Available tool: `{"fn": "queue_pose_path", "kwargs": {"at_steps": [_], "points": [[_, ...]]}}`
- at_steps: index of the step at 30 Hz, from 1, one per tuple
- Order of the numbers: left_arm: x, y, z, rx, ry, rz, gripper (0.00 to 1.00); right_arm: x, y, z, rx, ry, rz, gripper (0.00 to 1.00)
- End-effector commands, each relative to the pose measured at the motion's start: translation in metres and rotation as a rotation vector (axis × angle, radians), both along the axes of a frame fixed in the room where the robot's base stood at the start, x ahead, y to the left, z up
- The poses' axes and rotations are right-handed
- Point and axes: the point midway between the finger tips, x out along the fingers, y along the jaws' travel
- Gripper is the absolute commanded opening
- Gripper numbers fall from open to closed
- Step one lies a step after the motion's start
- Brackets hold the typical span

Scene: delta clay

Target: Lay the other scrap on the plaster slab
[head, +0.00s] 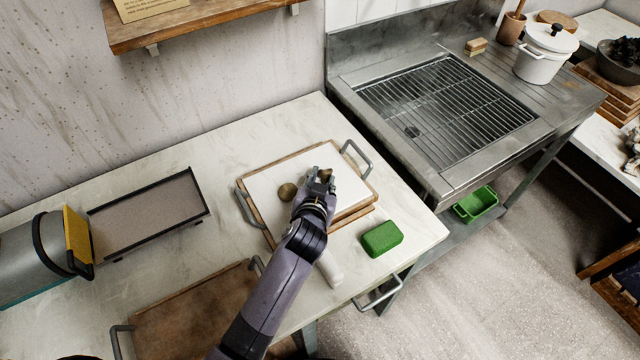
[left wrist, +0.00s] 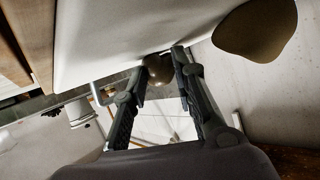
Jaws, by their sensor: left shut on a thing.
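The plaster slab (head: 265,187) is a white slab in a wooden frame with metal handles, lying on the worktop. My left gripper (head: 322,178) is over the middle of the slab, shut on the other brown scrap (head: 326,174). The held scrap shows between the fingertips in the left wrist view (left wrist: 158,70), close against the slab surface; I cannot tell whether it touches. My right gripper is not in view.
A green block (head: 382,239) and a white cylindrical thing (head: 330,270) lie in front of the slab. A brown board (head: 190,315) lies at front left. A black-rimmed tray (head: 150,213) stands left. A metal sink with a rack (head: 445,105) adjoins the worktop at right.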

Motion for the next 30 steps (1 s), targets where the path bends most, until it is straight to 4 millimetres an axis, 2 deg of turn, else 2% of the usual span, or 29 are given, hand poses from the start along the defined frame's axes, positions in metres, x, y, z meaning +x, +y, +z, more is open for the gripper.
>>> {"fn": "queue_pose_path", "kwargs": {"at_steps": [11,12,21,30], "points": [[-0.0004,-0.0006,-0.0040,-0.001,-0.001,-0.001,0.00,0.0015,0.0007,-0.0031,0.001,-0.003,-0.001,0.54],[-0.0004,-0.0005,-0.0036,-0.001,0.000,0.000,0.27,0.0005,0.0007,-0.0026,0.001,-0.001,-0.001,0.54],[-0.0004,-0.0003,-0.0034,-0.001,0.000,0.000,0.46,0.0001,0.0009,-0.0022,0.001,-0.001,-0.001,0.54],[-0.0002,-0.0005,-0.0015,-0.001,-0.001,-0.001,0.46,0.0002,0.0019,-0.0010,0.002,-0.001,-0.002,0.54]]}}
